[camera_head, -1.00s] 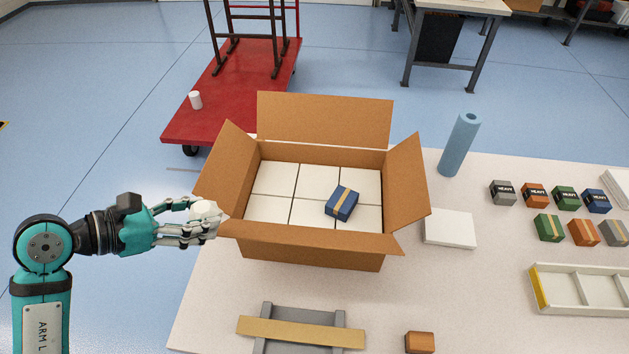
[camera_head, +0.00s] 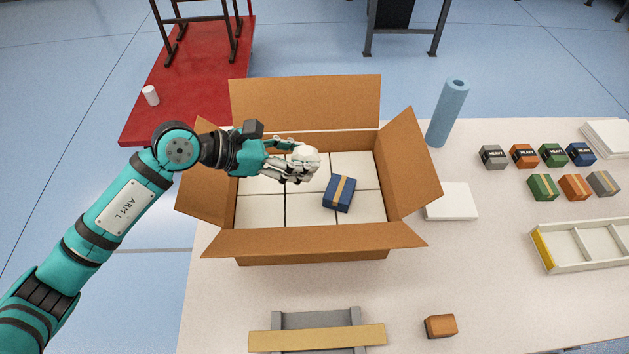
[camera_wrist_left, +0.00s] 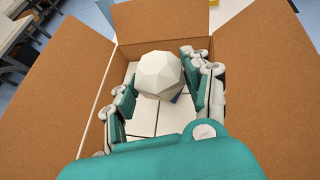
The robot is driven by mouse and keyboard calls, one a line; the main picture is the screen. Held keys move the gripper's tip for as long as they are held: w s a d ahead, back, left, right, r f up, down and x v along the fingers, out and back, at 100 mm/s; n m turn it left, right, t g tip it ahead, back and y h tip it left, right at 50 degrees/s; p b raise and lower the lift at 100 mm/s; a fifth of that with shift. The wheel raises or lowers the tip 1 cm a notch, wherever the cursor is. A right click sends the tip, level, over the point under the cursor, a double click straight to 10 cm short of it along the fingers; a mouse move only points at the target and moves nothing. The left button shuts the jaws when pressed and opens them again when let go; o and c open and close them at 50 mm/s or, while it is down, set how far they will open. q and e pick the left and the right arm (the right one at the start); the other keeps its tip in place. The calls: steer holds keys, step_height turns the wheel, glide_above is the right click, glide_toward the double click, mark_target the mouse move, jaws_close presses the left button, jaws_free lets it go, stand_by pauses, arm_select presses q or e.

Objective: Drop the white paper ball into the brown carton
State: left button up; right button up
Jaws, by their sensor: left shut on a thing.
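The brown carton (camera_head: 310,243) stands open on the table with its flaps spread; it also fills the left wrist view (camera_wrist_left: 55,90). White square blocks line its inside, and a blue box with a tan band (camera_head: 340,193) lies on them. My left gripper (camera_head: 301,170) is over the carton's opening, shut on the white paper ball (camera_head: 305,156). In the left wrist view the faceted ball (camera_wrist_left: 160,74) sits between the fingers, above the white blocks, and partly hides the blue box. My right gripper is in neither view.
Several small boxes (camera_head: 543,187) and a divided tray (camera_head: 585,247) are at the right of the table. A blue cylinder (camera_head: 448,112) stands behind a white slab (camera_head: 451,201). A wooden bar on a grey frame (camera_head: 317,336) and an orange block (camera_head: 441,326) lie in front.

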arm_select(q)
steer(key=w+f, duration=0.1)
steer(key=w+d+f+p, duration=0.1)
steer(key=shift+w+f, duration=0.1)
steer(key=shift+w, duration=0.2)
steer(key=shift+n+t, duration=0.4)
steer(key=w+f+b, duration=0.1)
steer(key=f, duration=0.2)
steer(key=a+f+b, duration=0.1)
steer(key=f, duration=0.2)
steer(key=w+f+b, duration=0.1)
steer(key=f, duration=0.2)
steer(key=shift+w+a, duration=0.3)
steer(key=shift+f+b, duration=0.2)
steer(key=shift+b, duration=0.25)
steer(key=shift+r, duration=0.1)
